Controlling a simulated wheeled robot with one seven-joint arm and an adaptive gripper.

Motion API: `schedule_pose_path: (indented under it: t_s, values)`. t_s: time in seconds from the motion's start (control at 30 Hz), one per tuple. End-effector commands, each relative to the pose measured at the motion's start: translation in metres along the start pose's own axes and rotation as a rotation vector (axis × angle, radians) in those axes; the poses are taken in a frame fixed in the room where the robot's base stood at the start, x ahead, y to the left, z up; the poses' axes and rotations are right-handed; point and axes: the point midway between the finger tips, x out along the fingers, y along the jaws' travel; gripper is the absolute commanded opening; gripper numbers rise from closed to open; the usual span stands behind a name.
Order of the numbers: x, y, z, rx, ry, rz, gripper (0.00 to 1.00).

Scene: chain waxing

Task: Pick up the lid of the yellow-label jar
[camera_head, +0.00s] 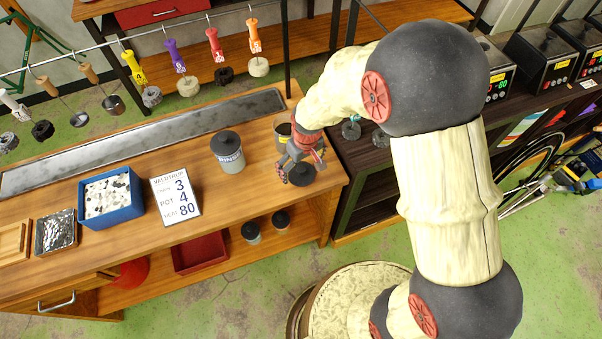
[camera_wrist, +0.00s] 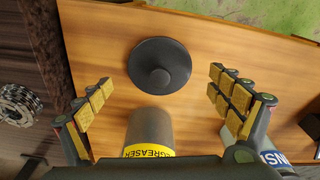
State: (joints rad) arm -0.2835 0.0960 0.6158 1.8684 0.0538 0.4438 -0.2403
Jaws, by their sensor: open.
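The round black lid (camera_wrist: 160,66) with a centre knob lies flat on the wooden bench, apart from any jar. In the head view the lid (camera_head: 301,176) is partly covered by my gripper (camera_head: 299,160). The grey jar (camera_wrist: 150,125) with a yellow label, partly reading "EGREASER", stands beside the lid, nearer my palm in the wrist view. In the head view the jar (camera_head: 282,131) looks uncovered and is partly hidden by my gripper. My gripper (camera_wrist: 160,85) is open and empty, its fingers on either side of the lid in the wrist view. I cannot tell its exact height.
A blue-label jar (camera_head: 227,150) with its black lid on stands left of my gripper; its label edge (camera_wrist: 274,158) shows at the wrist view's lower right. A white sign (camera_head: 176,196) and blue bin (camera_head: 110,199) stand farther left. The bench's front edge is close to the lid.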

Motion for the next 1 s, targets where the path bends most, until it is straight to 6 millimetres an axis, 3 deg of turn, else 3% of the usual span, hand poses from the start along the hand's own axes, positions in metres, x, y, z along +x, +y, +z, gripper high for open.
schedule_pose_path:
  t_s: [0.13, 0.4, 1.0]
  values:
    - [0.022, 0.000, 0.001, 0.000, -0.002, 0.000, 0.92]
    - [0.024, 0.000, 0.000, 0.000, 0.001, 0.000, 0.91]
    - [0.024, 0.000, 0.000, 0.000, 0.001, 0.000, 0.57]
